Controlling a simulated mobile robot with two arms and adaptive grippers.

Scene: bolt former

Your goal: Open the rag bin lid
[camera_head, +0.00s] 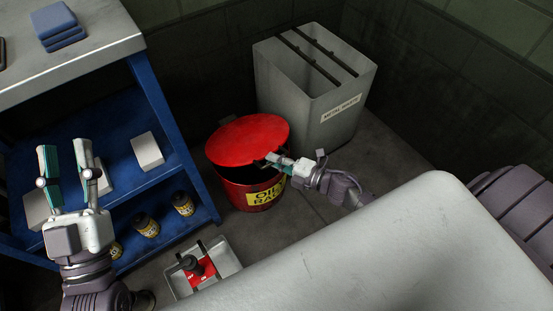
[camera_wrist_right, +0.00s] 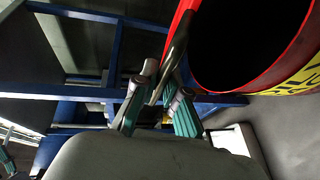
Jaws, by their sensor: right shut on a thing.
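The red round rag bin (camera_head: 238,192) stands on the floor with a yellow label reading "OILY RAGS". Its red lid (camera_head: 245,138) is tilted up, with a dark gap between it and the bin rim at the right. In the right wrist view the bin's dark inside shows past its red rim (camera_wrist_right: 218,84), and the lid (camera_wrist_right: 179,22) is a narrow red strip. My right gripper (camera_head: 272,160) is at the lid's front right edge, shut on a dark lid handle (camera_wrist_right: 174,55). My left gripper (camera_head: 66,163) is open and empty, away at the left.
A grey metal waste bin (camera_head: 290,97) with slots stands behind the rag bin. A blue shelf unit (camera_head: 160,115) with cans (camera_head: 183,204) and white boxes (camera_head: 147,150) is at the left.

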